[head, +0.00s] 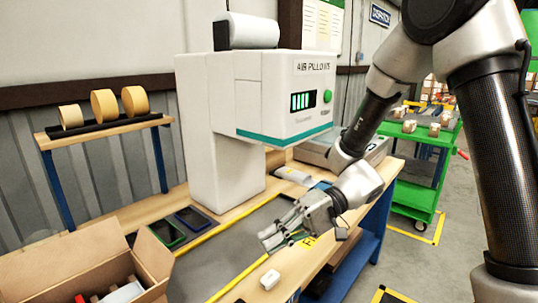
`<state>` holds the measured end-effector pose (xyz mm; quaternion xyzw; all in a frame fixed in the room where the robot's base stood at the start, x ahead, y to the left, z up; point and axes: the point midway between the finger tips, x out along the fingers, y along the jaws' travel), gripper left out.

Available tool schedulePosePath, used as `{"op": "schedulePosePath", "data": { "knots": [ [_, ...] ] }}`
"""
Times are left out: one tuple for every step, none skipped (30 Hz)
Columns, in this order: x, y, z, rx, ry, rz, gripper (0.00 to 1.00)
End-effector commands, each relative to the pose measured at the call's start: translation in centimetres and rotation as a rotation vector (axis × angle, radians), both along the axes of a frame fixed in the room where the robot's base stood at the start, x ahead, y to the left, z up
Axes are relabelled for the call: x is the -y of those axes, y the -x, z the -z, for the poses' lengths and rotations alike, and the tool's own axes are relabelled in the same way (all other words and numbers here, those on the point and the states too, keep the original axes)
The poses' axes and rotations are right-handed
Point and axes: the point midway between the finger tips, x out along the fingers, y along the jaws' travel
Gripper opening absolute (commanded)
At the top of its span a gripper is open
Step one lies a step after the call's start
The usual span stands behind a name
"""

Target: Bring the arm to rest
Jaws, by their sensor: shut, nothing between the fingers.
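My arm reaches in from the upper right in the head view and bends down over the workbench (231,216). My gripper (268,243) is at its end, above the grey mat on the bench, pointing down and to the left. The fingers are together and I see nothing held in them. A small white item (270,279) lies on the bench below the gripper, apart from it.
A white air pillow machine (222,128) stands behind the gripper. An open carton (75,262) with items is at the lower left. Two dark trays (166,233) lie near it. Tape rolls (105,105) sit on a raised shelf. A green cart (415,172) stands at the right.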

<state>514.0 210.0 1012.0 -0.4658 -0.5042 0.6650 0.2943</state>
Motion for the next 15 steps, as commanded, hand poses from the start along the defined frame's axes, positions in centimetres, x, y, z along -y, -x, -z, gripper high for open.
{"op": "schedulePosePath", "data": {
  "knots": [
    [2.3, 0.7, -1.2, 0.037, 0.064, -0.013, 0.0],
    [3.7, 1.1, -1.6, 0.053, 0.111, -0.02, 0.0],
    [5.7, 1.6, -2.1, 0.076, 0.173, -0.025, 0.0],
    [7.2, 1.9, -2.4, 0.097, 0.223, -0.025, 0.0],
    [8.7, 2.3, -2.7, 0.117, 0.271, -0.022, 0.0],
    [10.7, 2.6, -3.0, 0.146, 0.339, -0.011, 0.0],
    [12.2, 2.9, -3.3, 0.169, 0.39, -0.001, 0.0],
    [13.8, 3.1, -3.6, 0.192, 0.44, 0.014, 0.0],
    [15.8, 3.3, -3.9, 0.225, 0.509, 0.037, 0.0],
    [17.4, 3.5, -4.2, 0.251, 0.561, 0.059, 0.0],
    [18.9, 3.6, -4.5, 0.277, 0.612, 0.084, 0.0],
    [21.0, 3.8, -5.0, 0.314, 0.68, 0.121, 0.0],
    [22.6, 3.9, -5.3, 0.343, 0.73, 0.153, 0.0],
    [24.1, 4.0, -5.7, 0.37, 0.778, 0.184, 0.0],
    [26.0, 4.1, -6.3, 0.408, 0.84, 0.233, 0.0]
  ]
}}
